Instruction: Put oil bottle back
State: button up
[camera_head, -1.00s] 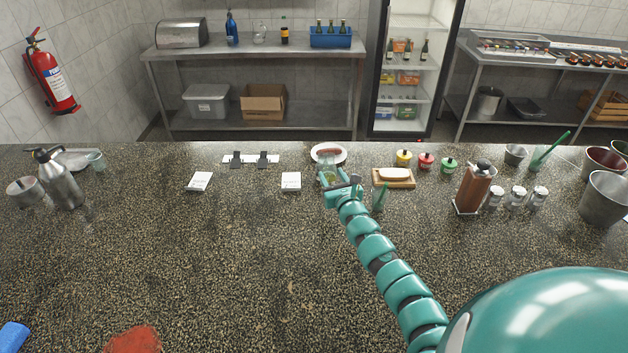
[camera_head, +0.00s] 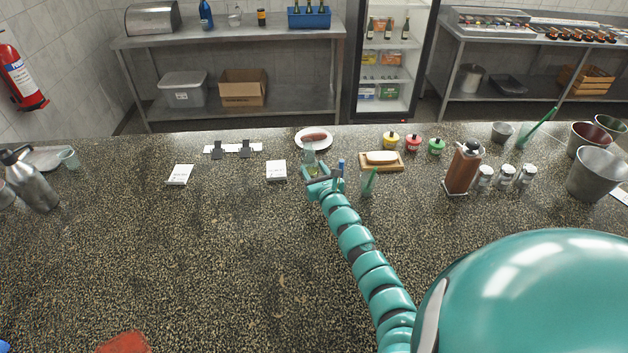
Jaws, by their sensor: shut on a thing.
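The oil bottle (camera_head: 310,158) is a small clear bottle with yellowish contents. My teal gripper (camera_head: 313,173) is shut on it, and the fingers hide its lower part. The bottle looks roughly upright, in front of the white plate (camera_head: 327,146) with a sausage-like piece (camera_head: 314,137) on it. I cannot tell whether the bottle's base touches the counter.

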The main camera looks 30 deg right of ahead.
aim_at(314, 177)
jog(key=shift+s+d+f+b, duration=0.15)
jog(key=shift+f+b, duration=0.2)
jog(key=shift+f, duration=0.95)
jog(key=shift+a+f, duration=0.2)
jog(key=shift+f, duration=0.3)
jog(key=shift+f+b, duration=0.2)
jog(key=shift+b, duration=0.15)
jog(key=o, duration=0.8)
jog(key=shift+r, duration=0.1)
jog(key=shift+r+p, duration=0.15)
jog(key=shift+p, duration=0.15)
